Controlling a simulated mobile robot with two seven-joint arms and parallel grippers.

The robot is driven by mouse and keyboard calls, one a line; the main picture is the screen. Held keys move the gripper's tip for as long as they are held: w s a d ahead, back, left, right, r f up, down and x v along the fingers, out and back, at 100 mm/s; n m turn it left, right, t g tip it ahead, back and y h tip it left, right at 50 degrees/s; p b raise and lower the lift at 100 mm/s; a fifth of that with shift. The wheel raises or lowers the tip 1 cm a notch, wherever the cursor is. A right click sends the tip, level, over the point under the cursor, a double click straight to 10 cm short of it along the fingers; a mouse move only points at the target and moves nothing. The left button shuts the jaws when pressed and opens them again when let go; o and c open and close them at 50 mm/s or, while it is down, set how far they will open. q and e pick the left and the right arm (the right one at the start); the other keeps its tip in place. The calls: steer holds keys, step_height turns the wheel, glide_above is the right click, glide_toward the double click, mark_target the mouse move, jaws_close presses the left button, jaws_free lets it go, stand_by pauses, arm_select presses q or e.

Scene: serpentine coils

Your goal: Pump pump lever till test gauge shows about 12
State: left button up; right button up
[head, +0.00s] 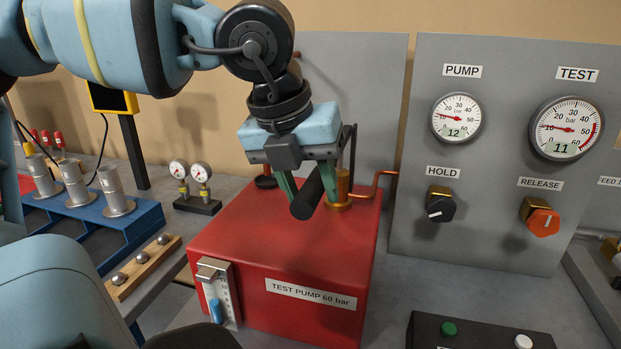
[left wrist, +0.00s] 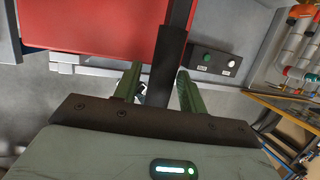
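The red test pump (head: 290,240) stands on the bench, labelled 60 bar. Its black pump lever (head: 305,198) points toward me from the brass pump column (head: 341,190). My left gripper (head: 307,188) points down with its green fingers on either side of the lever. In the left wrist view, the lever (left wrist: 168,65) runs between the fingers (left wrist: 160,78), close to one and with a small gap to the other. The test gauge (head: 567,128) reads 11 and the pump gauge (head: 457,118) reads 12. My right gripper is out of view.
The grey panel carries the black hold knob (head: 440,207) and the orange release knob (head: 541,219). A button box (head: 478,333) sits at the front right. A blue rack (head: 125,225) and a small twin-gauge stand (head: 197,205) are left of the pump.

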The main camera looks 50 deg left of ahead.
arm_select(q)
steer(key=shift+o, duration=0.6)
steer(key=shift+r, duration=0.1)
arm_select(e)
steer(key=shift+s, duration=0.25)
arm_select(q)
steer(key=shift+r, duration=0.1)
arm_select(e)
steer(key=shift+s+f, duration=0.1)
arm_select(q)
steer(key=shift+r, duration=0.3)
steer(key=v, duration=0.7)
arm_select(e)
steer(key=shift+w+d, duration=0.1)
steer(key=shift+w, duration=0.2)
arm_select(q)
steer(key=shift+s, duration=0.1)
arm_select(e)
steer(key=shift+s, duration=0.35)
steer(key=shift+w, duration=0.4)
